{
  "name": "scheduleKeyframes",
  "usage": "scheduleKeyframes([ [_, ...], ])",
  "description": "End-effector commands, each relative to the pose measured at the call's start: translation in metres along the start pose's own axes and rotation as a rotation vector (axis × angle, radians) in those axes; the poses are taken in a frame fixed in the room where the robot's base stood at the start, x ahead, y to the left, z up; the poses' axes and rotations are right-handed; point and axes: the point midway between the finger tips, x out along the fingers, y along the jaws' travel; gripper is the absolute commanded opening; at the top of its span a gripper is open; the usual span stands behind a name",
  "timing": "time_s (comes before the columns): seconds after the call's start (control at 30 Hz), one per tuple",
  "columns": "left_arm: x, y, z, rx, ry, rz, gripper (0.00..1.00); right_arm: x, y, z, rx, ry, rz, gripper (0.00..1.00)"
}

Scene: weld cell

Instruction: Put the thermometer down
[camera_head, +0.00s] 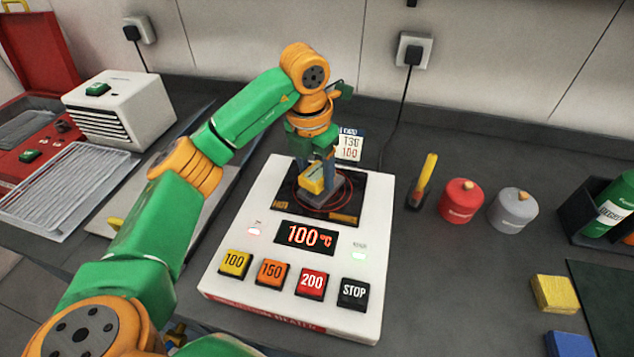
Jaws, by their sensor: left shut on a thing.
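My left gripper (318,182) reaches over the hot plate of a white induction heater (221,264), pointing down. It is shut on a small yellow thing, which looks like the thermometer (312,179). The fingers partly hide it. A grey metal block (330,192) sits under it on the black plate, within glowing red rings. I cannot tell whether the thermometer touches the block. The heater display (306,236) reads 100 °C. My right gripper is not in view.
Right of the heater stand a yellow stick (428,168) in a black holder, a red canister (460,201) and a grey canister (513,210). Yellow (554,294) and blue (569,345) blocks lie at lower right. A white box (120,108) stands left. Bare bench (450,275) lies right of the heater.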

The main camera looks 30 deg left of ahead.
Motion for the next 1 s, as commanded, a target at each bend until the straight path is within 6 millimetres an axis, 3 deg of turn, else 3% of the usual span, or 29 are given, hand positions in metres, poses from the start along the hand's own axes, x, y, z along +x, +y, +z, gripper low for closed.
scheduleKeyframes([
  [0.17, 0.019, 0.007, 0.013, -0.001, 0.003, 0.0, 0.0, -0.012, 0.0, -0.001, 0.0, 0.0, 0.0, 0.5],
  [0.33, 0.046, 0.007, 0.009, 0.001, 0.001, 0.001, 0.0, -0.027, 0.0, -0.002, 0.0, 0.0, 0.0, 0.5],
  [0.67, 0.054, 0.007, 0.009, 0.001, -0.003, 0.001, 0.0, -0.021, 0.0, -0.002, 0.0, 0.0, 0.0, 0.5],
  [0.7, 0.054, 0.007, 0.009, 0.001, -0.003, 0.001, 0.65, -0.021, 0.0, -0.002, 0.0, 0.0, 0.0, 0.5],
  [0.8, 0.053, 0.007, 0.009, 0.001, -0.003, 0.001, 0.89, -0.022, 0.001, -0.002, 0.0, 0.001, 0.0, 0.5],
  [1.0, 0.053, 0.007, 0.009, 0.001, -0.003, 0.001, 0.89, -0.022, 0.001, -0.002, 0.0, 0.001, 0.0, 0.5],
])
